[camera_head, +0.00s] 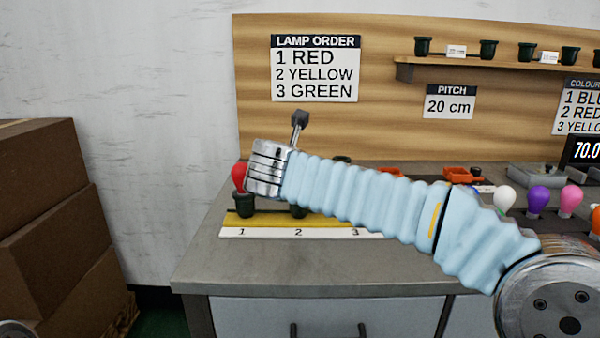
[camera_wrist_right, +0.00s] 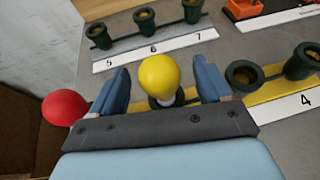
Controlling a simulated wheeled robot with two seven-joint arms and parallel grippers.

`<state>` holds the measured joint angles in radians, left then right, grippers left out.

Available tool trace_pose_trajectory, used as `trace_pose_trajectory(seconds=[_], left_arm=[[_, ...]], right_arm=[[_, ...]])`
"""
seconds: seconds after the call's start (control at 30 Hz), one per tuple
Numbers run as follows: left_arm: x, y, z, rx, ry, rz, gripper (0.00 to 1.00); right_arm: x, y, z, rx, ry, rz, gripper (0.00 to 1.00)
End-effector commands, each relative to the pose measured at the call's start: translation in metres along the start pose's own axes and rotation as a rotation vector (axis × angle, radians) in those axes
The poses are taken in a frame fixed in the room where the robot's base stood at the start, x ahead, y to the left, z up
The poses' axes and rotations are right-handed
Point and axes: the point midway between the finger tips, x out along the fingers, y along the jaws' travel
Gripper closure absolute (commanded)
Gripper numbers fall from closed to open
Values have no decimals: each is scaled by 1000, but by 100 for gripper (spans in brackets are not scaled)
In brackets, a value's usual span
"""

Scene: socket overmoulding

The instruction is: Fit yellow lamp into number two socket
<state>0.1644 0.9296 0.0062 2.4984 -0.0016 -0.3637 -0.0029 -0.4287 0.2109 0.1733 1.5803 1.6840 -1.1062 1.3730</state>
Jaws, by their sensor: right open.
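In the right wrist view the yellow lamp (camera_wrist_right: 159,74) stands between the two fingers of my right gripper (camera_wrist_right: 161,82), with a gap on each side. Its white base meets a dark green socket just below, mostly hidden by the gripper, so I cannot tell how deep it sits. In the head view my right arm crosses the bench and hides the yellow lamp and most of the number two socket (camera_head: 298,212). The red lamp (camera_head: 239,175) stands in the number one socket (camera_head: 244,205); it also shows in the wrist view (camera_wrist_right: 65,108). My left gripper is out of view.
Empty sockets (camera_wrist_right: 243,77) stand to the right on the yellow strip. A second row of empty sockets (camera_wrist_right: 145,20) lies behind. White, purple (camera_head: 538,199) and pink lamps stand at the right of the bench. The lamp order board (camera_head: 316,68) reads red, yellow, green.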

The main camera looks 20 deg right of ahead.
Motion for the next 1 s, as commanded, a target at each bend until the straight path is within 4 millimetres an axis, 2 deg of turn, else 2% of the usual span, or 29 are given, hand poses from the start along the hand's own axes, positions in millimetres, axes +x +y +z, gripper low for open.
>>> trace_pose_trajectory(seconds=[0.03, 0.2, 0.43, 0.6, 1.0], left_arm=[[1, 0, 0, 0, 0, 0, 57], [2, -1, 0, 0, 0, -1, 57], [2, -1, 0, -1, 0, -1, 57], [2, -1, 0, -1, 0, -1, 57], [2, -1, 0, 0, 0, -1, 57]], right_arm=[[-14, 0, 0, 0, -3, 4, 21], [-58, 0, 0, 0, -2, 4, 21], [-101, 0, 0, 0, -1, 2, 21], [-112, 0, 0, 0, 0, 0, 21], [-113, 0, 0, -1, 0, 0, 21]])
